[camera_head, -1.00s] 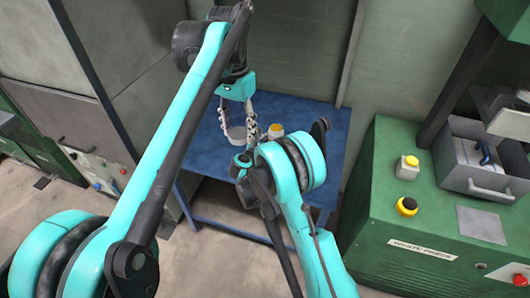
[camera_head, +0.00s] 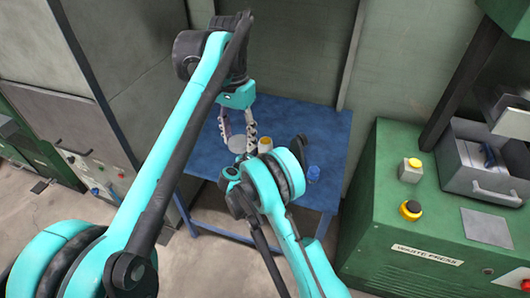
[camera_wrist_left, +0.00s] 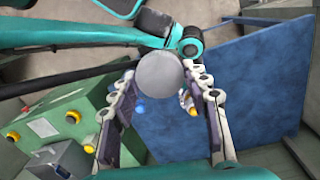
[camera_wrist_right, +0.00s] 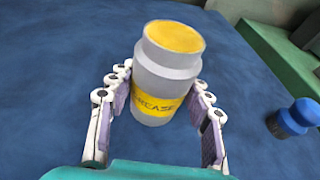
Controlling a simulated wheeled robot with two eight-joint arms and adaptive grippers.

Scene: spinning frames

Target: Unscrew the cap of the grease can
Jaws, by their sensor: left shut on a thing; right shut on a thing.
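The grease can (camera_wrist_right: 165,80), grey with a yellow label, stands upright between the fingers of my right gripper (camera_wrist_right: 157,73). Its top shows a yellow surface inside a grey rim, with no lid on it. In the head view the can (camera_head: 265,145) is partly behind my right arm, which hides the right gripper. My left gripper (camera_head: 238,124) points down over the table, left of the can. It is shut on a grey round disc (camera_wrist_left: 160,71), which looks like the cap. The disc (camera_head: 238,143) is apart from the can in the head view.
A blue capped object (camera_wrist_right: 295,118) stands on the blue table (camera_head: 205,160), right of the can; it also shows in the head view (camera_head: 313,173). A green machine (camera_head: 385,190) with yellow buttons is at the right. Walls close off the back and left. The table's far right is bare.

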